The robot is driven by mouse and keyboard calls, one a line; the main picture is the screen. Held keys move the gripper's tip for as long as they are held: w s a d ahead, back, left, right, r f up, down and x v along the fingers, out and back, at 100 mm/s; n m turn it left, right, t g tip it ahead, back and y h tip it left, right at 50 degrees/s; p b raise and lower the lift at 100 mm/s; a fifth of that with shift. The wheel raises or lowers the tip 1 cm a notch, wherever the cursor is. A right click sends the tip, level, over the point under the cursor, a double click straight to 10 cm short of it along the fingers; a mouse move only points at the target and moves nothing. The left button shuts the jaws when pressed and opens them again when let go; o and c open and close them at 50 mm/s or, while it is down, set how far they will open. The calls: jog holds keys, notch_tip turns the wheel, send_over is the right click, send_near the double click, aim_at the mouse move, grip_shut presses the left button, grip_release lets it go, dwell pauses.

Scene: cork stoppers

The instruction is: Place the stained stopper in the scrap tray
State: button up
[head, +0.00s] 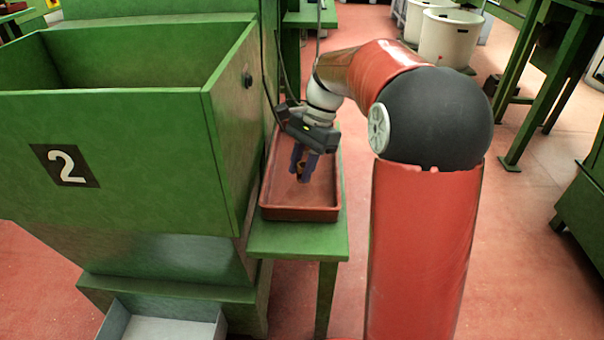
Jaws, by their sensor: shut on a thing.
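The scrap tray (328,190) is a red-brown rectangular tray on a green stand to the right of the big green hopper. The visible tray floor holds nothing else that I can make out.
The green hopper (130,150) marked 2 stands close on the left, its wall higher than the tray. A grey bin (165,326) sits low in front of it. The green stand (300,240) bears the tray. White tubs (450,38) and green benches stand farther back.

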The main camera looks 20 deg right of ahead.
jog(key=shift+f, duration=1.05)
jog(key=o, duration=0.9)
jog(key=shift+f, duration=0.15)
jog(key=p+v, duration=0.2)
jog(key=v, duration=1)
jog(key=s+a+r+n+t+h, duration=0.1)
jog(key=s+a+r+n+t, duration=0.1)
jog(key=s, duration=0.3)
jog(key=s+f+n+t+h, duration=0.1)
jog(key=s+f+n+t, duration=0.1)
jog(key=s, duration=0.4)
jog(key=s+a+f+n+t+h, duration=0.1)
jog(key=s+f+n, duration=0.1)
jog(key=s+n, duration=0.3)
jog(key=s+f+n+t+h, duration=0.1)
jog(key=s+f+n+t, duration=0.1)
jog(key=s, duration=0.6)
jog(key=shift+s+a+f+n+t, duration=0.1)
jog(key=shift+a+f+n+t, duration=0.25)
jog(key=shift+n, duration=0.45)
